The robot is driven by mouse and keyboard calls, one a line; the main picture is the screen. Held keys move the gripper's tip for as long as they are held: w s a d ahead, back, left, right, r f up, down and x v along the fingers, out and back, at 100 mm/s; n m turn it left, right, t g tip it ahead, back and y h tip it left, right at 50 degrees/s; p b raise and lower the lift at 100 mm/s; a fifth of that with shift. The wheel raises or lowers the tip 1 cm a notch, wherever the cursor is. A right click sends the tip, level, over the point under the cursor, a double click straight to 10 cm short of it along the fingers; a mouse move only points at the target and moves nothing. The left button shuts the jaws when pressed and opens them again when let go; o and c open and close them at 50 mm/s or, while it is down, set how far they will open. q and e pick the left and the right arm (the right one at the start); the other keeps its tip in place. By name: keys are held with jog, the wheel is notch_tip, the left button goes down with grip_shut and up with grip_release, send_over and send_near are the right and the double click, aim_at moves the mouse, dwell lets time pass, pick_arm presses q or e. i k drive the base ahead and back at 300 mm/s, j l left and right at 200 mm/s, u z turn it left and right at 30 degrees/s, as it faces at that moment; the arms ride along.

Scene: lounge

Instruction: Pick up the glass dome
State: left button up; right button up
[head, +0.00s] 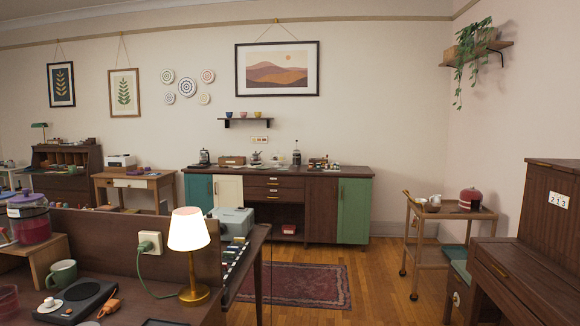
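I cannot pick out the glass dome for certain. A small dark item with a glassy look (204,157) stands at the left end of the long sideboard (345,171), too small to tell what it is. A tall press-like item (296,157) and a small pale item (256,157) stand further right on the same top. A red rounded thing (470,198) sits on the wooden trolley (440,212) at the right. Neither of my grippers is in view.
A lit lamp (190,232), a green mug (63,272) and a dark round-plated device (80,300) stand on the near desk at lower left. A patterned rug (295,285) lies on open floor before the sideboard. A dark wooden cabinet (530,265) stands at right.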

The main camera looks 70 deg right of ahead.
aim_at(278, 156)
jog(key=i+l+z, duration=0.1)
jog(key=l+z, duration=0.25)
jog(key=i+l+z, duration=0.1)
jog(key=l+z, duration=0.25)
jog(key=l, duration=0.15)
jog(key=i+l+z, duration=0.2)
jog(key=l+z, duration=0.2)
jog(key=i+l+z, duration=0.2)
jog(key=z, duration=0.15)
jog(key=i+l+z, duration=0.6)
jog(key=z, duration=0.15)
jog(key=i+l+z, duration=0.1)
jog(key=i+z, duration=0.4)
jog(key=i, duration=2.4)
jog(key=i+u, duration=0.1)
jog(key=i, duration=0.5)
jog(key=i+l+u, duration=0.15)
jog(key=i, duration=0.4)
jog(key=i+l+u, duration=0.15)
jog(key=i+u, duration=0.15)
jog(key=i, duration=0.15)
jog(key=i+l+u, duration=0.35)
jog(key=i+j, duration=0.05)
jog(key=j, duration=0.05)
